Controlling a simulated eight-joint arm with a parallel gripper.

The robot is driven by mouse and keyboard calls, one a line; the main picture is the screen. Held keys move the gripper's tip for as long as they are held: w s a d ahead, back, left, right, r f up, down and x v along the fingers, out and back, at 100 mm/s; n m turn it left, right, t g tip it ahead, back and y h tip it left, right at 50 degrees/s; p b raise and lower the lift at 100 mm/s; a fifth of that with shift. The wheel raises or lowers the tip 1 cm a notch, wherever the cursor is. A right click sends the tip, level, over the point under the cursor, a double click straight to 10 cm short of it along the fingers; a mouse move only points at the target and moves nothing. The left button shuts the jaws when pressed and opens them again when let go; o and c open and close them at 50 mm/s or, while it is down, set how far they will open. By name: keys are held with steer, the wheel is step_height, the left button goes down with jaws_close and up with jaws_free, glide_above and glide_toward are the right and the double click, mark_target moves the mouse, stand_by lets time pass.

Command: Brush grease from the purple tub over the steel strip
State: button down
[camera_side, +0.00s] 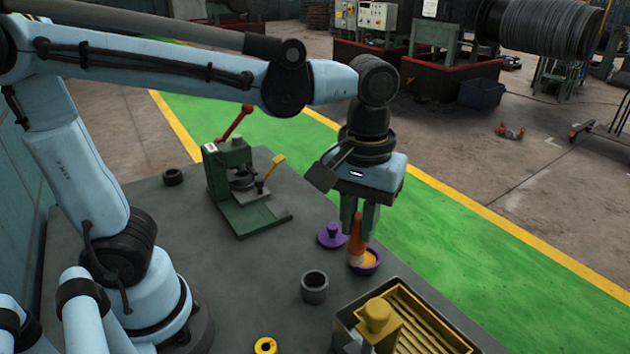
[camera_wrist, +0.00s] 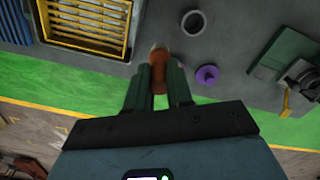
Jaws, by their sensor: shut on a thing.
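My gripper (camera_side: 359,232) is shut on the brush (camera_side: 356,240), which has an orange-brown handle; the brush also shows between the green fingers in the wrist view (camera_wrist: 158,68). It points down, with its pale lower end at the purple tub (camera_side: 372,268). The tub is open and shows yellow-orange grease. I cannot tell how deep the bristles sit in it. The purple lid (camera_side: 332,236) with a knob lies just left of the tub. I cannot pick out the steel strip.
A green press (camera_side: 238,180) with a red lever and yellow handle stands at the back left of the grey table (camera_side: 150,215). A dark open cup (camera_side: 314,288) stands in front of the lid. A yellow slotted tray (camera_side: 415,325) is at the front right.

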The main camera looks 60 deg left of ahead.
steer(key=w+a+f, duration=0.2)
steer(key=w+a, duration=0.4)
steer(key=w, duration=0.2)
steer(key=shift+s+d+f, duration=0.1)
steer(key=shift+d+f, duration=0.05)
steer(key=shift+f, duration=1.4)
steer(key=shift+s+d+f, duration=0.1)
steer(key=shift+f, duration=1.45)
steer(key=shift+f, duration=0.5)
steer(key=shift+r, duration=0.1)
step_height(320, 180, up, 7)
stand_by(0.3)
